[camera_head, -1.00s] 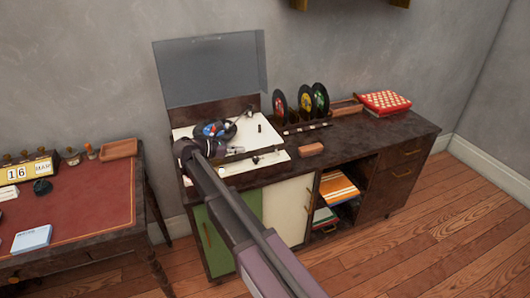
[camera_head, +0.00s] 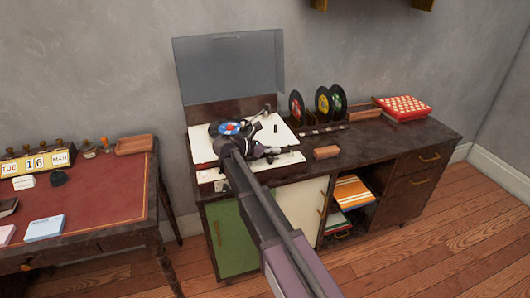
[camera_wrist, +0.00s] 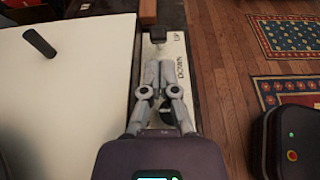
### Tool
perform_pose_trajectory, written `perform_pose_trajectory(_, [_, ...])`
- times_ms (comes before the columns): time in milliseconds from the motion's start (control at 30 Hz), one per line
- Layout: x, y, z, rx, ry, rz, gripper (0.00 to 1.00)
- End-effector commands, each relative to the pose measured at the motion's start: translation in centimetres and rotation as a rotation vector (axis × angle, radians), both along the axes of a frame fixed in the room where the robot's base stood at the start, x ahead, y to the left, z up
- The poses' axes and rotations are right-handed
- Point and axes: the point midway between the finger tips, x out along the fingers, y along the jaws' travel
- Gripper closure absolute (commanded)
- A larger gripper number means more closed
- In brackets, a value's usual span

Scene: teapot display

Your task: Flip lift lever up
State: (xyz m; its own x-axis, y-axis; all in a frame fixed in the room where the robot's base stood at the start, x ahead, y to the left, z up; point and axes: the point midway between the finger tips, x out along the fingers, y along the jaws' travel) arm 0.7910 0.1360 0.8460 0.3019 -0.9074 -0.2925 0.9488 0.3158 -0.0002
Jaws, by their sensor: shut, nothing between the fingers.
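The record player stands open on the dark cabinet, with a white top (camera_head: 203,150) and a record (camera_head: 228,129) on it. My gripper (camera_head: 276,152) is over the white strip (camera_head: 291,160) along its front. In the wrist view my gripper (camera_wrist: 158,54) is shut and empty, its tips over the strip marked UP and DOWN. A small dark block, seemingly the lift lever (camera_wrist: 158,34), lies just beyond the fingertips beside the word UP. I cannot tell whether they touch. A dark round part (camera_wrist: 167,113) shows partly behind the fingers.
A dark upright cylinder (camera_wrist: 40,42) stands on the white top. The raised lid (camera_head: 230,68) is behind. A brown block (camera_head: 326,152) sits right of the strip. Upright records (camera_head: 322,103) and a red patterned box (camera_head: 403,107) stand farther right.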

Motion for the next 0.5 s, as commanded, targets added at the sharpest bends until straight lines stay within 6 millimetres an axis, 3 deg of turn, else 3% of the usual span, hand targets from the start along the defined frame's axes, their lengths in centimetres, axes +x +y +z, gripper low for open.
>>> perform_pose_trajectory(200, [0.6, -1.7, -0.6, 0.0, 0.0, 0.0, 1.0])
perform_pose_trajectory(500, [0.7, -2.1, -0.7, 0.0, 0.0, 0.001, 1.0])
